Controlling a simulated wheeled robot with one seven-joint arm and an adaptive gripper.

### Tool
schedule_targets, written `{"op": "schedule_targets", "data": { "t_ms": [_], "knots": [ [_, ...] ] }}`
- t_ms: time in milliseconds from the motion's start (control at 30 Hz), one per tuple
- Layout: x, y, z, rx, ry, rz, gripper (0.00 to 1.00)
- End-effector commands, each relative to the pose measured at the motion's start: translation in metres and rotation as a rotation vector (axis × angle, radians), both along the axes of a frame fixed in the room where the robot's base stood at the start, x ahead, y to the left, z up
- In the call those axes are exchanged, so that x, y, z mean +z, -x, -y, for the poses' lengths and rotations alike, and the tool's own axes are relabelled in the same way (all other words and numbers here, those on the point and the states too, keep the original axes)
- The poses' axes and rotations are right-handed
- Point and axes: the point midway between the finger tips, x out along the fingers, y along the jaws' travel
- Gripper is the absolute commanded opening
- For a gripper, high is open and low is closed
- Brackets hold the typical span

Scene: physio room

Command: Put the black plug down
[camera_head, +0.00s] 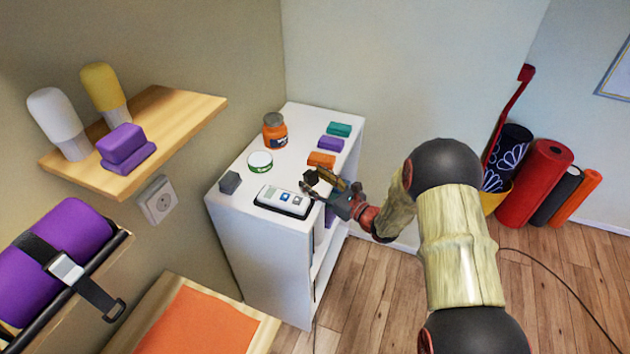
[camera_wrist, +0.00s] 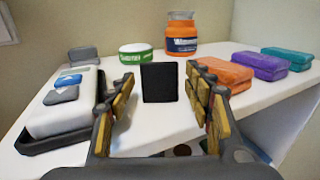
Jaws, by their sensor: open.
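The black plug (camera_wrist: 159,82) shows as a dark upright block in the wrist view, between and just beyond my fingertips. It appears to stand on the white cabinet top (camera_wrist: 200,125). My gripper (camera_wrist: 160,88) is open, with a visible gap on each side of the plug. In the head view my gripper (camera_head: 326,184) is at the right edge of the cabinet top (camera_head: 258,222), and the dark plug (camera_head: 311,177) is at its tip, partly hidden by the fingers.
A white device on a black tray (camera_head: 284,201) lies close left of my gripper. A grey block (camera_head: 230,182), a green-white tin (camera_head: 260,162) and an orange jar (camera_head: 275,132) stand farther back. Orange (camera_head: 321,160), purple (camera_head: 331,144) and teal (camera_head: 339,130) blocks line the right edge.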

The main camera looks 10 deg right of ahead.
Motion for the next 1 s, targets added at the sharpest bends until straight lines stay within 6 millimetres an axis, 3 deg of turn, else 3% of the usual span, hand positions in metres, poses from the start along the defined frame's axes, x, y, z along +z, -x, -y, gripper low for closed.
{"op": "schedule_targets", "data": {
  "t_ms": [333,700,1000],
  "knots": [
    [0.016,0.003,0.002,-0.002,0.000,0.000,0.51],
    [0.014,0.070,0.045,-0.005,0.000,-0.001,0.51],
    [0.013,0.100,0.061,0.001,0.001,0.001,0.51]
  ]
}}
